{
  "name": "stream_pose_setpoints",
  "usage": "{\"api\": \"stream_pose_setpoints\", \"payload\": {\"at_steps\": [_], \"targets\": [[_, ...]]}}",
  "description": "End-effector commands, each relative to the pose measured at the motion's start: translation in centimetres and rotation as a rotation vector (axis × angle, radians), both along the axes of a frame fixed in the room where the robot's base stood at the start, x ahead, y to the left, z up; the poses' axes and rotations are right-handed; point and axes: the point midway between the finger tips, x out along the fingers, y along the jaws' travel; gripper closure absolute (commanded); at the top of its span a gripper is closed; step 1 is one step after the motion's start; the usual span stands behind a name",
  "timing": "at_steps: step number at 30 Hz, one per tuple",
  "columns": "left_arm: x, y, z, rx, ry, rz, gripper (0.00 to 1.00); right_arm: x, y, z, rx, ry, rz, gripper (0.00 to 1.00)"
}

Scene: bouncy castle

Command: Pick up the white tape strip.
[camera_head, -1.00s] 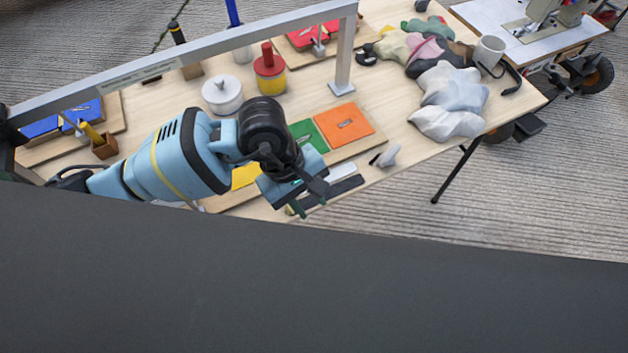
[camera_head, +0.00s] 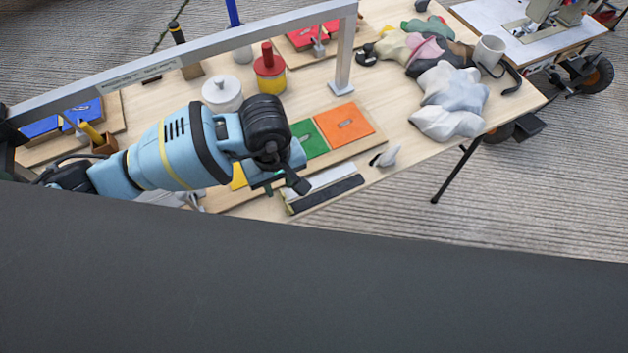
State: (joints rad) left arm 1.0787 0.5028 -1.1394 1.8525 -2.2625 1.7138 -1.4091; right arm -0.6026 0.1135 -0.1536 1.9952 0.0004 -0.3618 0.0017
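A white strip (camera_head: 333,177), which looks like the white tape strip, lies along the front edge of the workbench (camera_head: 400,165), right beside a dark strip (camera_head: 325,195). My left gripper (camera_head: 284,187) is just left of the white strip's left end, above the bench. Its fingers look apart, with nothing seen between them. The gripper partly hides the left end of the strips, and I cannot tell its exact height. My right gripper is not in view.
Green (camera_head: 308,139) and orange (camera_head: 344,123) panels lie on a board behind the strips. A metal frame post (camera_head: 343,60) stands behind. Crumpled cloths (camera_head: 447,100) and a mug (camera_head: 489,50) are at right.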

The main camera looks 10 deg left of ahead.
Motion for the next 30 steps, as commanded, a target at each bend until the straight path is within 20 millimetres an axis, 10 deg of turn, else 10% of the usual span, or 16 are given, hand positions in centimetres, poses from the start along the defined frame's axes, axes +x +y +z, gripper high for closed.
{"api": "stream_pose_setpoints", "payload": {"at_steps": [18, 25, 30], "targets": [[0.7, 0.0, -4.5, -0.001, 0.000, -0.001, 0.70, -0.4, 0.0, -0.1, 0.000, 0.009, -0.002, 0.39], [0.7, 0.0, -4.4, -0.001, 0.000, -0.001, 0.99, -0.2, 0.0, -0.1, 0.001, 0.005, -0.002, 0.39], [0.7, 0.0, -4.4, -0.001, 0.000, -0.001, 1.00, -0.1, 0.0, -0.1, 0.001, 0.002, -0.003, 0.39]]}}
